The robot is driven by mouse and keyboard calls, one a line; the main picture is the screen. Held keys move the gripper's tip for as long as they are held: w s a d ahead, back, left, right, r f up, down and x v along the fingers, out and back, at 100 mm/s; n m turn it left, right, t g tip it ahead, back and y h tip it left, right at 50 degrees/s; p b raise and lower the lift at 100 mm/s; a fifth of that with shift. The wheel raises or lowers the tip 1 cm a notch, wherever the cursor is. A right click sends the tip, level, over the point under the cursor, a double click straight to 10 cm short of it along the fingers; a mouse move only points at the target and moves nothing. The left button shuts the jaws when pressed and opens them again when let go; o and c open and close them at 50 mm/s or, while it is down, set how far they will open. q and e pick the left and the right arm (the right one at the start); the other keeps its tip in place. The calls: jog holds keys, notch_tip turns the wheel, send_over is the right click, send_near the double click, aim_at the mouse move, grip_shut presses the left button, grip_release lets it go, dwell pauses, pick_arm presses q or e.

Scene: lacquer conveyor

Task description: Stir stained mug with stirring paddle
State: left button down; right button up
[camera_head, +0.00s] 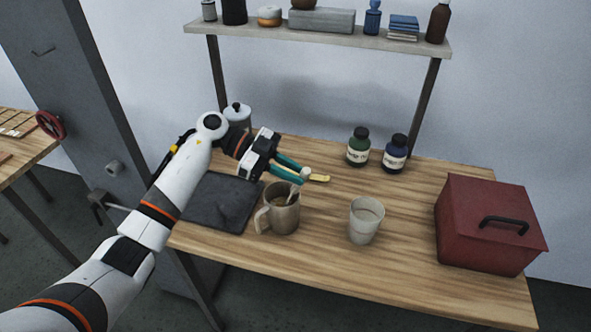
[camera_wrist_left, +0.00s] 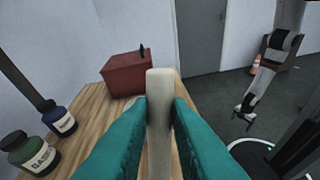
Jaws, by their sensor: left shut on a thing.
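The stained mug (camera_head: 284,219), beige-grey with its handle to the left, stands upright on the wooden table. My left gripper (camera_head: 303,173) is above the mug's rim, its teal fingers shut on the pale stirring paddle (camera_head: 294,193). The paddle's lower end reaches down into the mug's mouth; its tip is hidden inside. In the left wrist view the paddle (camera_wrist_left: 160,105) stands between the two teal fingers. My right gripper (camera_wrist_left: 243,115) shows small at the right of that view, far from the mug; its opening is too small to tell.
A pale cup (camera_head: 365,223) stands right of the mug. Green (camera_head: 358,147) and blue (camera_head: 395,154) jars stand at the back. A red box (camera_head: 487,225) is at the right.

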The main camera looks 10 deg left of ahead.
pick_arm(q)
jog(key=shift+w+a+f+b, duration=0.15)
jog(key=shift+a+f+b, duration=0.2)
jog(key=shift+f, duration=0.35)
jog(key=shift+w+a+f+b, duration=0.1)
jog(key=shift+w+f+b, duration=0.05)
jog(key=shift+f+b, duration=0.4)
jog(key=shift+w+a+f+b, duration=0.15)
jog(key=shift+a+f+b, duration=0.15)
jog(key=shift+f, duration=0.5)
jog(key=shift+a, duration=0.1)
